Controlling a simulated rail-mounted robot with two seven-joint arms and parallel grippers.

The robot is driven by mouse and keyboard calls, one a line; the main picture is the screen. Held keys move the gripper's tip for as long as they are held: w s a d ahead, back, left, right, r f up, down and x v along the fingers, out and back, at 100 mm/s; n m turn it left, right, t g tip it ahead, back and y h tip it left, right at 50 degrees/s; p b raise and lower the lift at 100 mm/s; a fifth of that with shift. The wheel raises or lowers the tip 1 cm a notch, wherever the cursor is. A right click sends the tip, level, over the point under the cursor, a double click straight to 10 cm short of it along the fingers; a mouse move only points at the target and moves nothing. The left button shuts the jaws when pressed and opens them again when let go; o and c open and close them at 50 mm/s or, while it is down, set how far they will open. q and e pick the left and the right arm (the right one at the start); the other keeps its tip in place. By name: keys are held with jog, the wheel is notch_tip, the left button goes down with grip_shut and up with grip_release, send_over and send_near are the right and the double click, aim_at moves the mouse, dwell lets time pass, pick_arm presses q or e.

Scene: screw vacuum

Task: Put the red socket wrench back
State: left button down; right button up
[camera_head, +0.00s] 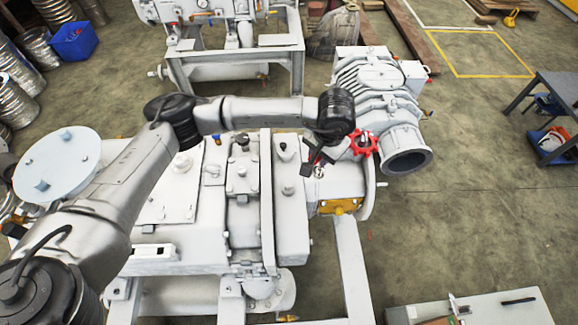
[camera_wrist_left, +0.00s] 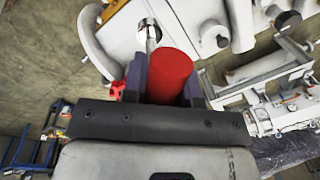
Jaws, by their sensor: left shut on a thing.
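My left gripper (camera_head: 313,160) hangs over the right end of the large white vacuum pump (camera_head: 205,230), beside a red handwheel. In the left wrist view its two fingers (camera_wrist_left: 168,78) are shut on the thick red handle of the red socket wrench (camera_wrist_left: 173,75). The wrench's chrome shaft and rounded end extend past the fingers, toward white machinery. In the head view the wrench is mostly hidden or too small to make out. My right gripper is not in view.
The red handwheel (camera_head: 363,144) and a flanged pipe opening (camera_head: 405,160) are close to the left gripper. A light worktable (camera_head: 515,308) with several tools stands at the lower right. A dark bench (camera_head: 555,95) is at the right. The floor between them is clear.

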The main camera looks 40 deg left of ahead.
pick_arm(q)
jog(key=a+f, duration=1)
jog(key=a, duration=0.1)
jog(key=shift+s+a+f, duration=0.25)
jog(key=shift+f, duration=0.1)
jog(key=shift+f, duration=0.1)
jog(key=c, duration=0.9)
grip_release()
